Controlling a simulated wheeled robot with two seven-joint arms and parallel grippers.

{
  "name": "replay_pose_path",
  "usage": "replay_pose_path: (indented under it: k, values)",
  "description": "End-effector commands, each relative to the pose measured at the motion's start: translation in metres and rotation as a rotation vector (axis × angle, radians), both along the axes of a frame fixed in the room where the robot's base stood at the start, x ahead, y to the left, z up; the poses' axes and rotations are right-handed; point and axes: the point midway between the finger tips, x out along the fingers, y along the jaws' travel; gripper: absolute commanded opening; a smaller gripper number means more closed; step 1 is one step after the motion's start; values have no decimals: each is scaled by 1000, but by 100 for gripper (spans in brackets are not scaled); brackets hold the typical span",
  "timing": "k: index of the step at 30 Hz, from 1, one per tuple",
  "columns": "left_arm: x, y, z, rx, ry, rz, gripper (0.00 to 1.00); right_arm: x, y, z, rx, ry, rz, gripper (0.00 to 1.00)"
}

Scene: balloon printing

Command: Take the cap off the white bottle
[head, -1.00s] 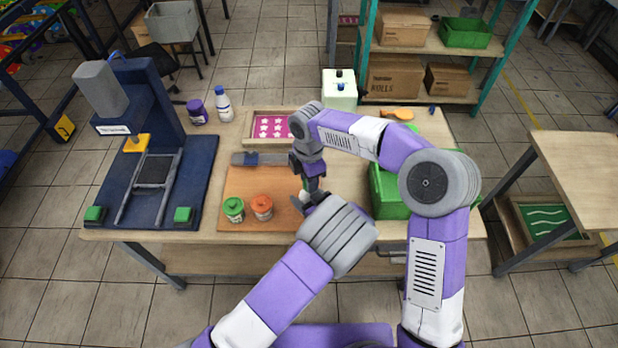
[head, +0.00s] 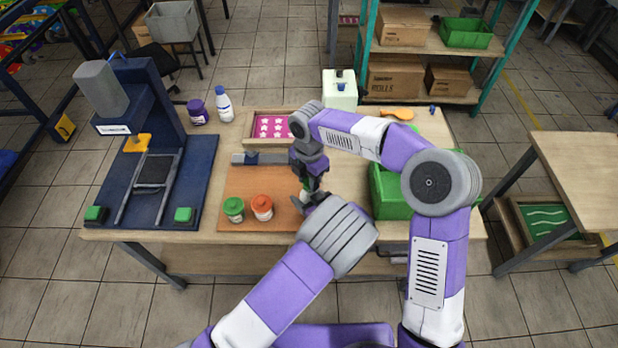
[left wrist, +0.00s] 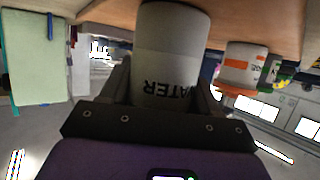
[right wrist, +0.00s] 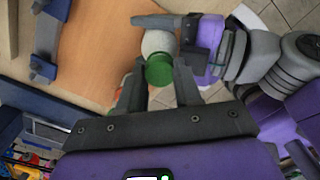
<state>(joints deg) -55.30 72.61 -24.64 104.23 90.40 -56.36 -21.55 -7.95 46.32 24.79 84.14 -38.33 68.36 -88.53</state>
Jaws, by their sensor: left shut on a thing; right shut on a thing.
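The white bottle (right wrist: 158,42) stands on the orange-brown mat (head: 250,185), with black "WATER" lettering in the left wrist view (left wrist: 172,60). My left gripper (head: 312,204) is shut around its body from the side; its fingers also show in the right wrist view (right wrist: 174,36). The green cap (right wrist: 159,69) lies between the fingers of my right gripper (right wrist: 157,80), which is shut on it from above. The cap overlaps the bottle top in the right wrist view; I cannot tell whether they touch. In the head view, my grippers hide most of the bottle.
A green-lidded jar (head: 233,209) and an orange-lidded jar (head: 262,207) stand left of the grippers. A green bin (head: 388,195) is close on the right. A blue press (head: 135,110) fills the table's left end. The mat's left part has free room.

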Motion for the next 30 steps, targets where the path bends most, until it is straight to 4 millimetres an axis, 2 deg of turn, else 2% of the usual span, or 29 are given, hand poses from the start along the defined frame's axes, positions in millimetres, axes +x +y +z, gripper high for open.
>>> replay_pose_path:
  k: [15,30]
  values:
    - [0,0,0,0,0,0,0,0,0,18,1,-1,-1,0]
    - [0,0,0,1,1,0,0,0,0,25,1,-2,-1,0]
